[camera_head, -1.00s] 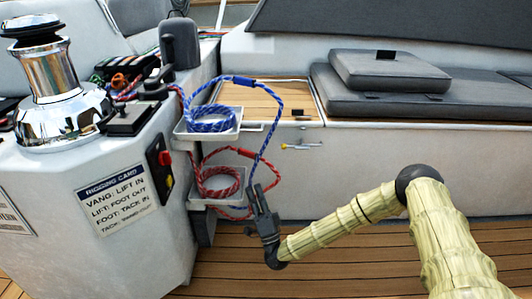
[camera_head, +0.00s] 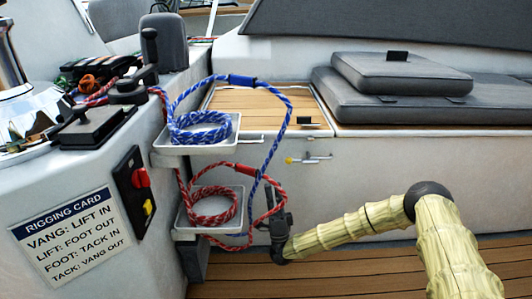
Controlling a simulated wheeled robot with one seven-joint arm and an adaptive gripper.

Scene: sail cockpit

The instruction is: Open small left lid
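The small left lid (camera_head: 262,107) is a slatted teak panel with a pale rim, left of the grey cushions. It lies flat and shut on the white bench. A small black handle (camera_head: 310,122) sits at its front right. A metal latch with a yellow tip (camera_head: 308,159) is on the bench face below it. My gripper (camera_head: 274,188) is dark and points up, low in front of the bench and below the lid. It is behind or among the hanging rope loops, apart from the lid. Its fingers are small and partly hidden, so their opening is unclear.
A blue rope (camera_head: 203,128) and a red rope (camera_head: 212,205) lie in two white trays, with loops hanging towards my gripper. The console with the rigging card (camera_head: 66,236) stands at left. Grey cushions (camera_head: 400,98) cover the bench at right. The teak floor (camera_head: 350,262) is clear.

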